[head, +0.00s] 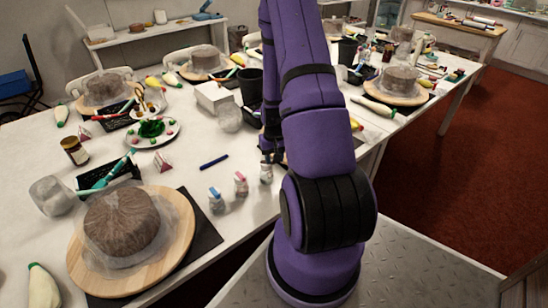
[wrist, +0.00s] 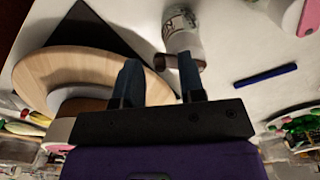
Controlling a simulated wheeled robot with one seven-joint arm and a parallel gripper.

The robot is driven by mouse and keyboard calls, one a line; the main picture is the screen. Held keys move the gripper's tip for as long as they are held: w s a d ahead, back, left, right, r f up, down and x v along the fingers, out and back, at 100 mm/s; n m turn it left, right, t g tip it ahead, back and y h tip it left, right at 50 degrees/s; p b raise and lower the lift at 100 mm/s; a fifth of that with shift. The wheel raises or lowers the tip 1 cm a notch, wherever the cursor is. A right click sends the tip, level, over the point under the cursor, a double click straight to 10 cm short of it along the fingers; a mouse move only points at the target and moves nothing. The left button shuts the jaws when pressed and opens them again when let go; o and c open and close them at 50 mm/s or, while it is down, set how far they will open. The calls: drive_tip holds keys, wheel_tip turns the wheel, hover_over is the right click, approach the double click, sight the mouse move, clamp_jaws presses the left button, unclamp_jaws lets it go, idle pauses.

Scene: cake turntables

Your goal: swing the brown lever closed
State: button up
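In the head view my gripper (head: 269,151) is low over the white table, partly hidden by my purple arm. In the wrist view a round wooden board (wrist: 38,72) lies left of and behind the fingers, with a pale round part on it. A small whitish bottle (wrist: 181,30) stands just beyond the fingertips; whether they touch it I cannot tell.
Small bottles (head: 241,184) and a blue marker (head: 213,161) are on the white table (head: 185,185) left of my gripper. A cake (head: 121,222) on a wooden board (head: 177,243) is at the front left. Black cups (head: 250,86) stand farther back.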

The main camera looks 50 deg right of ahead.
drive_tip(key=shift+r, duration=0.15)
wheel_tip(320, 180, up, 10)
drive_tip(key=shift+r, duration=0.25)
idle(0.5)
idle(0.5)
drive_tip(key=w+a+r+n+t, duration=0.1)
drive_tip(key=a+r+n, duration=0.1)
drive_tip(key=a+r, duration=0.65)
drive_tip(key=w+a+r+n+t, duration=0.1)
drive_tip(key=a+r, duration=0.5)
drive_tip(key=r, duration=0.6)
drive_tip(key=s+a+r+n+t, duration=0.3)
drive_tip(key=s+a+r+n, duration=0.1)
drive_tip(key=s+a+r, duration=0.9)
drive_tip(key=shift+s+a, duration=0.45)
drive_tip(key=shift+a, duration=0.55)
